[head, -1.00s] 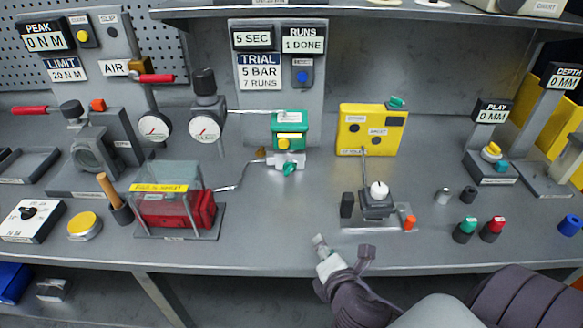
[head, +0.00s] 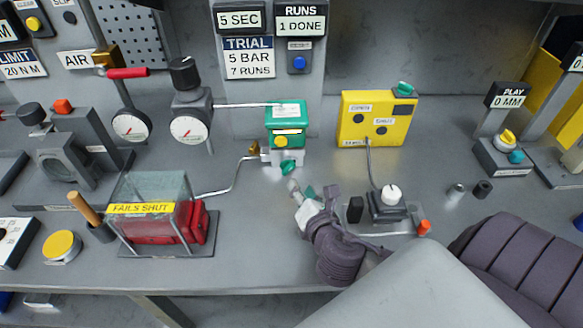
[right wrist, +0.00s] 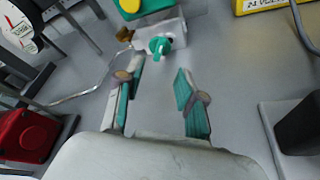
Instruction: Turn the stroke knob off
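A small green knob (head: 289,167) sits on the grey block under a green box (head: 286,118) with a yellow button. It also shows in the right wrist view (right wrist: 160,47). I cannot read a stroke label on it. Another green knob (head: 404,88) is on top of the yellow box (head: 362,130). My right gripper (head: 312,191) is just in front of and below the first knob. In the right wrist view its two green-padded fingers are apart and nothing is between them; the knob lies beyond the tips, not touched. My left gripper is not in view.
A red actuator (head: 180,222) under a clear cover stands left of the gripper. A small unit with a white knob (head: 390,194) and cable, beside a black block (head: 355,210), stands right of it. A thin metal pipe (head: 236,175) runs to the grey block.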

